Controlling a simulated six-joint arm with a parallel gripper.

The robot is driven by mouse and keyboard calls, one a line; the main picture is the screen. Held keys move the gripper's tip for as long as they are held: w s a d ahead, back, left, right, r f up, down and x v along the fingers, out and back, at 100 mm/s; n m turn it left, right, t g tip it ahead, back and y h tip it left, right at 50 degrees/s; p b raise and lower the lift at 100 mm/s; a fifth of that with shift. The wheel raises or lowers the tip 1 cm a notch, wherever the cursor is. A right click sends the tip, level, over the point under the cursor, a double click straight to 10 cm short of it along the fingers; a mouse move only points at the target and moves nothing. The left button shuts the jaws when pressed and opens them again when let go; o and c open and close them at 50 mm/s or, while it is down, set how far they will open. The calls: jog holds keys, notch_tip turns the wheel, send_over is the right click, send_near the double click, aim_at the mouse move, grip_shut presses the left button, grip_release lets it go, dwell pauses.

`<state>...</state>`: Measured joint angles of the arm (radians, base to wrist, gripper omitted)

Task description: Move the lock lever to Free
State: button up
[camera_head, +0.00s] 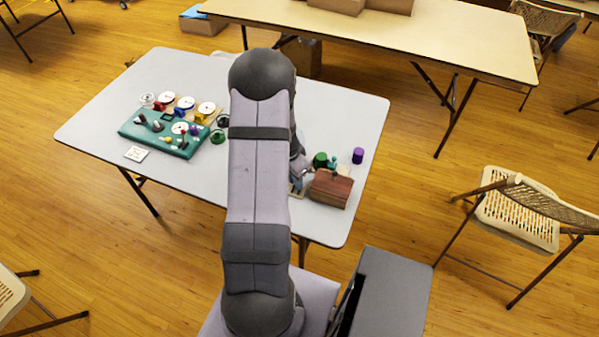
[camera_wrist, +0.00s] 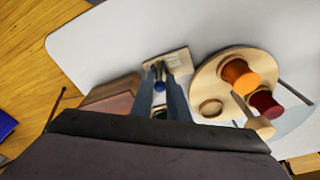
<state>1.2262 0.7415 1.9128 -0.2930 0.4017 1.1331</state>
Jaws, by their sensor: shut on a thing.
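My gripper (camera_wrist: 160,80) points down at a small pale plate (camera_wrist: 180,62) on the table in the wrist view. Any lettering on the plate is too small to read, so I cannot tell which position the lever is in.
A reddish-brown wooden box (camera_head: 330,187) stands close to the plate. A green cylinder (camera_head: 320,159) and a purple cylinder (camera_head: 358,155) stand behind it. A round wooden board (camera_wrist: 207,75) bears orange and dark red spools. A green panel (camera_head: 160,131) with knobs lies at the table's left.

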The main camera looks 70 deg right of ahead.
jog(key=shift+s+a+f, duration=0.2)
jog(key=shift+a, duration=0.3)
jog(key=shift+a+f+b, duration=0.15)
jog(key=shift+a+b, duration=0.35)
jog(key=shift+a, duration=0.25)
jog(key=o, duration=0.7)
jog(key=shift+w, duration=0.1)
jog(key=shift+r, duration=0.3)
notch_tip(320, 180, up, 7)
jog(key=p, duration=0.5)
